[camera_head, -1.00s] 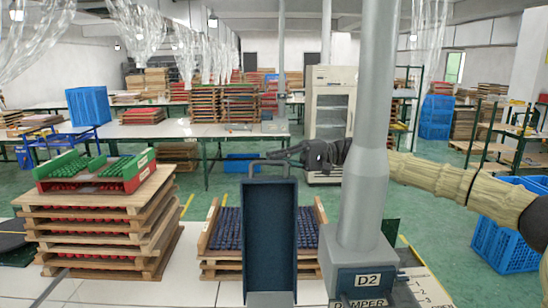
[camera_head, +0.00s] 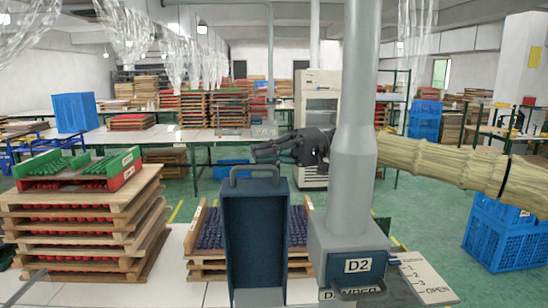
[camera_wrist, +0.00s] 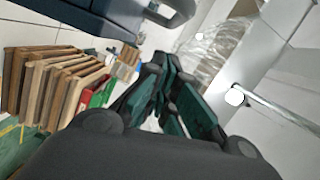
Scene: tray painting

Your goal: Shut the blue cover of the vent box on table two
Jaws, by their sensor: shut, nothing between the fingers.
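The blue cover (camera_head: 255,245) stands upright and open at the front, a shallow panel with raised sides and a grey bar handle (camera_head: 254,170) on its top edge. Right of it is the grey vent box (camera_head: 335,256), labelled D2, with a thick duct rising from it. My gripper (camera_head: 264,152) is shut and empty, with its fingers pointing left, just above the handle in the picture; I cannot tell whether they touch. In the wrist view the dark fingers (camera_wrist: 165,85) are close together; the cover (camera_wrist: 85,18) and handle (camera_wrist: 178,12) show at the top.
Stacked wooden trays (camera_head: 85,230) with red pieces stand at the left, topped by red and green trays. A lower tray stack (camera_head: 210,262) sits behind the cover. The duct (camera_head: 352,140) stands in front of my arm. A blue crate (camera_head: 497,235) is on the floor at right.

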